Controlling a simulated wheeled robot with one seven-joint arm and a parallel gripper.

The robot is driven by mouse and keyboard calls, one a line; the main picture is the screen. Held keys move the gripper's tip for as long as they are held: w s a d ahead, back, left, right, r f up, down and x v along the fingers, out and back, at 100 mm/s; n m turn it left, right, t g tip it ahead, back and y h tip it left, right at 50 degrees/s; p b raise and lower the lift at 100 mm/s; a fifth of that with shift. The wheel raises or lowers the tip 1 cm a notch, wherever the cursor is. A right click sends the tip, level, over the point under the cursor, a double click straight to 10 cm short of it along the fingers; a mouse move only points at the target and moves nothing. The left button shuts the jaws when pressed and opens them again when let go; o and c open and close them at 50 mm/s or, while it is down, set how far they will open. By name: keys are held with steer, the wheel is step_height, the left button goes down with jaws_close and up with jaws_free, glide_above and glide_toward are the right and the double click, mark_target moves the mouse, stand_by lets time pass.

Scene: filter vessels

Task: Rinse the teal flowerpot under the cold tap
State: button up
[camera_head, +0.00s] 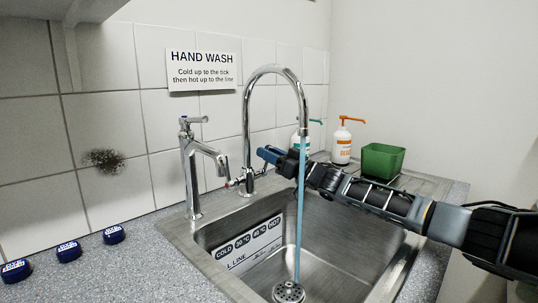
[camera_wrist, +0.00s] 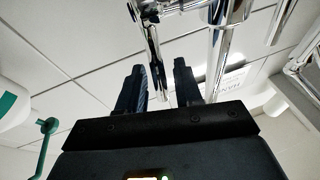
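The tall chrome gooseneck tap (camera_head: 247,115) stands behind the sink. A bluish stream of water (camera_head: 299,220) runs from its spout down to the drain (camera_head: 288,291). A small lever with a red mark (camera_head: 238,183) sits low on its body. My gripper (camera_head: 266,156) is beside the tap's lower body, above the lever. In the wrist view my gripper (camera_wrist: 160,84) has its two dark fingers apart, with a chrome rod (camera_wrist: 155,60) just beyond or between them; I cannot tell if they touch it. A green square pot (camera_head: 383,160) stands behind the sink's right; no clearly teal flowerpot shows.
A second chrome tap (camera_head: 190,170) stands left. Two pump bottles, one with an orange top (camera_head: 342,142), stand behind my arm. Several blue caps (camera_head: 68,251) lie on the left counter (camera_head: 140,265). A sign (camera_head: 202,70) hangs on the tiles. The sink (camera_head: 335,245) holds no objects.

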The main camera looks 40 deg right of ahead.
steer(key=p+v, duration=0.2)
steer(key=v, duration=0.5)
steer(key=shift+s+p, duration=0.25)
steer(key=shift+p, duration=0.05)
stand_by(0.4)
